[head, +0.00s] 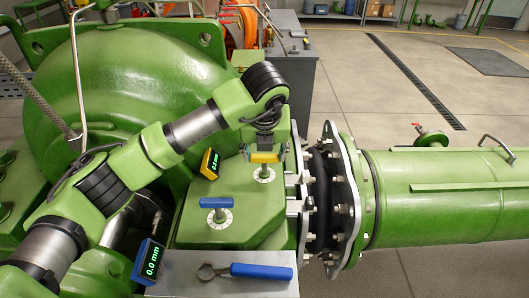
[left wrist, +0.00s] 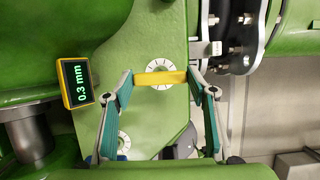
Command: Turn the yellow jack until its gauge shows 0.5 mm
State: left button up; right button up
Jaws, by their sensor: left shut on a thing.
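The yellow jack (head: 264,158) stands on the green housing, its T-handle over a white dial. In the left wrist view its yellow bar (left wrist: 160,80) lies across between my fingers. My left gripper (left wrist: 162,92) is shut on that bar, a finger at each end. In the head view the left gripper (head: 264,147) comes down on the jack from above and partly hides it. The yellow gauge (left wrist: 78,83) reads 0.3 mm; it stands left of the jack in the head view (head: 210,163). My right gripper is not in view.
A blue jack (head: 217,203) stands in front of the yellow one, and its blue gauge (head: 150,260) reads 0.0 mm. A wrench with a blue handle (head: 262,271) lies on a grey tray (head: 190,288). A bolted flange (head: 340,190) and green pipe (head: 450,200) stand to the right.

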pick_arm(q)
jog(key=shift+f+m+b, duration=0.15)
jog(key=shift+m+b, duration=0.45)
jog(key=shift+b, duration=0.4)
jog(key=m+h+b, duration=0.1)
jog(key=m+b, duration=0.2)
jog(key=shift+w+a+h+b, duration=0.1)
jog(key=shift+a+h+b, duration=0.05)
jog(key=shift+h+b, duration=0.25)
jog(key=m+b, duration=0.1)
jog(key=m, duration=0.1)
jog(key=shift+a+m+g+h+b, duration=0.1)
jog(key=shift+m+g+h+b, duration=0.2)
jog(key=shift+m+h+b, duration=0.1)
jog(key=shift+m+g+h, duration=0.3)
jog(key=shift+m, duration=0.7)
jog(key=shift+r+m+b, duration=0.2)
jog(key=shift+m+b, duration=0.1)
jog(key=shift+m, duration=0.5)
jog(key=m+g+h, duration=0.1)
jog(key=m, duration=0.1)
jog(key=shift+w+m, duration=0.1)
jog(key=shift+m, duration=0.2)
jog(key=shift+m+g, duration=0.3)
jog(key=shift+m, duration=0.1)
jog(key=shift+p, duration=0.3)
